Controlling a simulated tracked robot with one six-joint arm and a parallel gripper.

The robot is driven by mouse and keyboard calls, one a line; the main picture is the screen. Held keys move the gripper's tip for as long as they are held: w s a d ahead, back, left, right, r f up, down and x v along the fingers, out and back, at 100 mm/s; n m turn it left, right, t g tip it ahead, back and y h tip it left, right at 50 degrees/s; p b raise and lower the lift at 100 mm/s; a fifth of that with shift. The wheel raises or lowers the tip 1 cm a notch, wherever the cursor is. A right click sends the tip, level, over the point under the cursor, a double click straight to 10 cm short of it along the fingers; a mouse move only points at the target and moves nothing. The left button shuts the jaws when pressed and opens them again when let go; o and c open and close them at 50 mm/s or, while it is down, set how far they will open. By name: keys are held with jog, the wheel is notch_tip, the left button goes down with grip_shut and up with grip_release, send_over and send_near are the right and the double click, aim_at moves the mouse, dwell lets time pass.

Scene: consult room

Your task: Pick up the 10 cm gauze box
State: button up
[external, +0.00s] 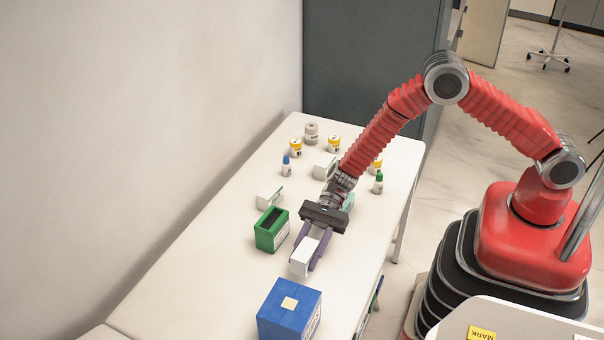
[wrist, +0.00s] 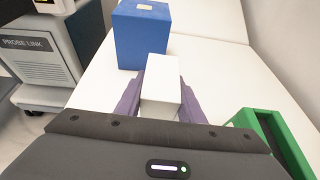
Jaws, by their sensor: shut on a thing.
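A small white box (external: 303,257) is between the purple fingers of my gripper (external: 314,250), near the middle of the white table. In the wrist view the white box (wrist: 161,93) sits between the two fingers (wrist: 160,98), one on each side. The gripper is shut on it. No size label can be read on the box, so I cannot tell from print that it is the 10 cm gauze box. Whether it touches the table is not clear.
Small white boxes (external: 269,197), bottles and jars, such as a blue-capped bottle (external: 286,168), stand farther back on the table (external: 200,262).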

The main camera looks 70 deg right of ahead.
aim_at(305, 249)
notch_tip(305, 249, up, 5)
jog(key=shift+r, duration=0.1)
dwell(0.8)
